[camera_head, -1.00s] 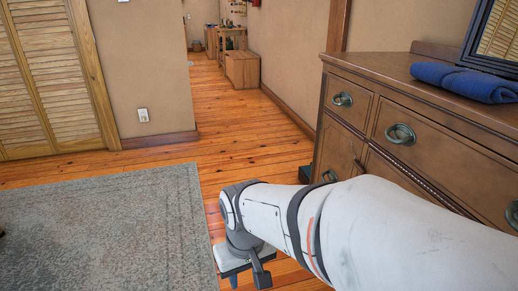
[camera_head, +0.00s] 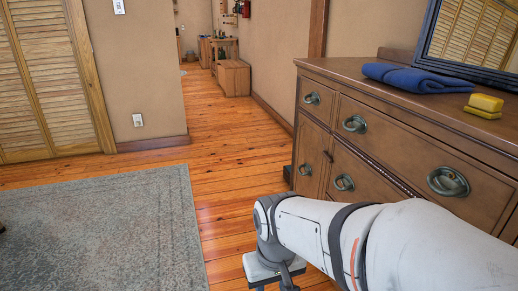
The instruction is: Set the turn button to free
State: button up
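The wooden dresser (camera_head: 420,135) stands at the right with ring-pull drawers and a lower door. A small dark fitting (camera_head: 327,156) sits at the edge between its lower left fronts; it may be the turn button, but it is too small to tell or to read its position. My arm reaches in from the lower right, in front of the dresser's lower part, and hides some of it. My gripper end (camera_head: 272,278) points down above the floor, left of the dresser and apart from it. Its fingertips are not clearly shown, so I cannot tell whether it is open.
A folded blue towel (camera_head: 416,78) and a yellow block (camera_head: 486,103) lie on the dresser top, before a dark-framed mirror (camera_head: 470,40). A grey rug (camera_head: 100,235) covers the floor at left. The plank floor (camera_head: 225,150) is clear toward the hallway.

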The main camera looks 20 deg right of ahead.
aim_at(329, 161)
jog(key=z, duration=0.15)
jog(key=i, duration=1)
